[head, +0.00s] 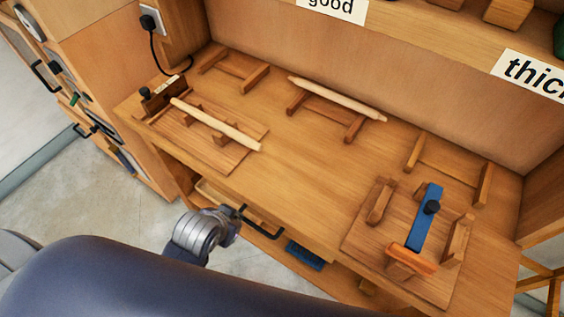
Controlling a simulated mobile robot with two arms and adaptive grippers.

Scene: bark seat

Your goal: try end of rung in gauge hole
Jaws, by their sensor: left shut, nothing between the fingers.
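One pale rung (218,125) lies on wooden supports on the left work board, its left end close to an upright block with a black knob (160,96). A second pale rung (335,98) rests across a wooden rack at the back middle. A blue bar with a black knob (425,220) lies over the right board. I cannot tell which piece is the gauge, and no gauge hole shows clearly. My left gripper (236,222) is shut and empty, low in front of the bench by a black drawer handle, apart from both rungs. My right gripper is out of view.
The bench top (300,165) is clear in the middle. Empty racks stand at the back left (235,72) and back right (448,165). An orange block (410,258) sits on the right board. A black handle (262,226) sticks out below the bench's front edge.

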